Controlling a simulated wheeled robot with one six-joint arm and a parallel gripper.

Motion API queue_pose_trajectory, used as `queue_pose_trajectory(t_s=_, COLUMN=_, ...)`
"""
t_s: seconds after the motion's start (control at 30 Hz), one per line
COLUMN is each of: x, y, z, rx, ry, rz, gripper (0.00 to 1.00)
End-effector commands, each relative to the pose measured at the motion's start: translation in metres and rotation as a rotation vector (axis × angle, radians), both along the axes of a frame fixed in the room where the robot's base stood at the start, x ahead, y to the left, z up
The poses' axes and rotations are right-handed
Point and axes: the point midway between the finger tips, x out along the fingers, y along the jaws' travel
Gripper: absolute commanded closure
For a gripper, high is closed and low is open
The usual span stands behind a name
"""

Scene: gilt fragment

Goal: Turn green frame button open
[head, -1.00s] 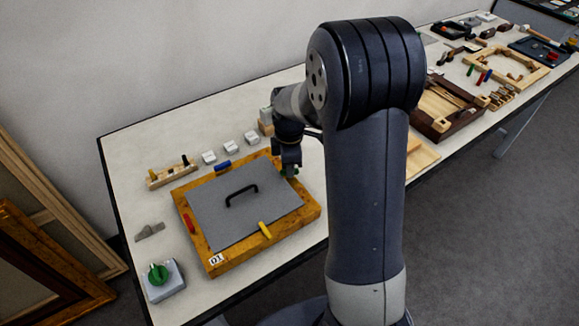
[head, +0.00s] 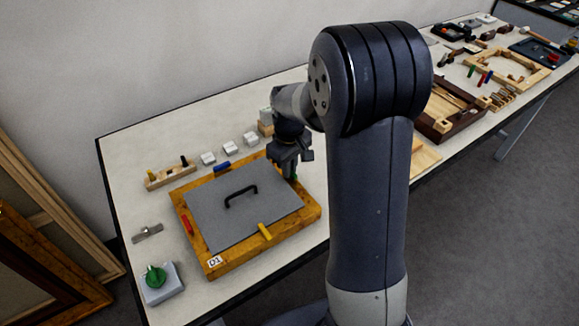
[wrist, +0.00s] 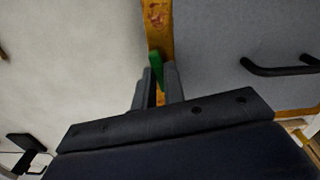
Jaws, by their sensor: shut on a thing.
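The wooden frame (head: 222,262) marked D1 lies on the table with a grey backing panel (head: 215,205) in it. The green button (wrist: 156,66) sits on the frame's right-hand rail in the head view, mostly hidden by my gripper. In the wrist view it points roughly along the wooden rail, slightly tilted. My gripper (wrist: 158,80) is shut on the green button, one finger on each side. In the head view my gripper (head: 290,160) is above that rail. A red button (head: 188,225), a yellow button (head: 264,231) and a blue button (head: 222,168) sit on the other sides.
A black handle (head: 240,195) stands up from the panel, to the right in the wrist view. White blocks (head: 230,148), a small wooden rack (head: 170,177), a metal plate (head: 147,232) and a box with a green knob (head: 160,283) lie around the frame.

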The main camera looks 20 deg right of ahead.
Motion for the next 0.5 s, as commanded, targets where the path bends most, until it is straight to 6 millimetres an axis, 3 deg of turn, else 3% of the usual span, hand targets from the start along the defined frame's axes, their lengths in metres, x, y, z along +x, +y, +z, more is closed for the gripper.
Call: queue_pose_trajectory(t_s=0.5, x=0.0008, y=0.0, z=0.0012, rx=0.0, ry=-0.003, rz=-0.202, gripper=1.0)
